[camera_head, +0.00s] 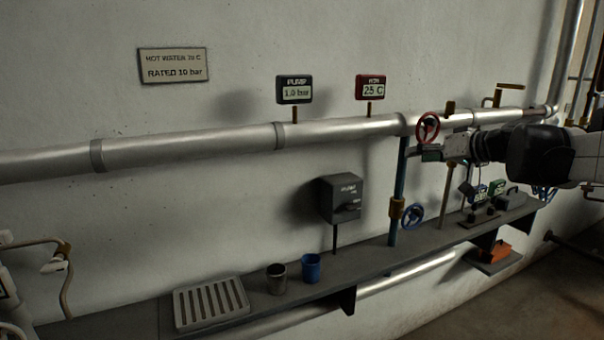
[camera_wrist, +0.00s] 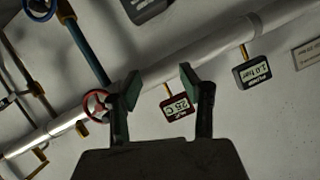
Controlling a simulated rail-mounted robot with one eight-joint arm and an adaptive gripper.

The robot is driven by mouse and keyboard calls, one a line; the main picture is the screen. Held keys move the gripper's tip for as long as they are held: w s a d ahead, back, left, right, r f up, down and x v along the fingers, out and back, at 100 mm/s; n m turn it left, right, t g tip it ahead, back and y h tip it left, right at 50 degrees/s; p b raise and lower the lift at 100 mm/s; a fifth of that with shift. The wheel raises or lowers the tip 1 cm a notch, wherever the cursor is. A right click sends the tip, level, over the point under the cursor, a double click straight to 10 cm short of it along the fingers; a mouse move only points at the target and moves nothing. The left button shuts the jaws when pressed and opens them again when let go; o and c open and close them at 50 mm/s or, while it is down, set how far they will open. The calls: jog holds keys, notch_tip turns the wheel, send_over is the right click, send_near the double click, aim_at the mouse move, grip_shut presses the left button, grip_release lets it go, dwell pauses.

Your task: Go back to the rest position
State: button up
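My gripper (camera_head: 432,153) is at the right in the head view, on the end of my arm that reaches in from the right edge. It is just below the red handwheel (camera_head: 428,127) on the upper pipe; I cannot tell whether they touch. In the wrist view my gripper (camera_wrist: 160,88) has its two green-padded fingers apart with nothing held between them. The red 25 C display (camera_wrist: 178,105) shows behind the gap, and the red handwheel (camera_wrist: 97,103) shows beside the left finger.
A long silver pipe (camera_head: 200,143) runs along the wall above a dark shelf (camera_head: 375,262). The shelf holds a slotted tray (camera_head: 210,303), a metal cup (camera_head: 276,279), a blue cup (camera_head: 311,267) and a grey switch box (camera_head: 340,199). A blue handwheel (camera_head: 412,215) is below my gripper.

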jog(key=s+a+f+g+h, duration=0.15)
jog(key=s+a+f, duration=0.25)
jog(key=s+a, duration=0.4)
jog(key=s+f+g+h, duration=0.1)
jog(key=s+f, duration=0.5)
jog(key=s, duration=0.3)
jog(key=s+a+f+m+g+h, duration=0.1)
jog(key=s+f+h, duration=0.1)
jog(key=s+f, duration=0.4)
jog(key=s+a+f+m+g+h, duration=0.1)
jog(key=s+f, duration=0.4)
jog(key=s, duration=0.8)
jog(key=shift+s+f+h+b, duration=0.3)
jog(key=shift+s+f+h, duration=0.1)
jog(key=shift+h, duration=0.25)
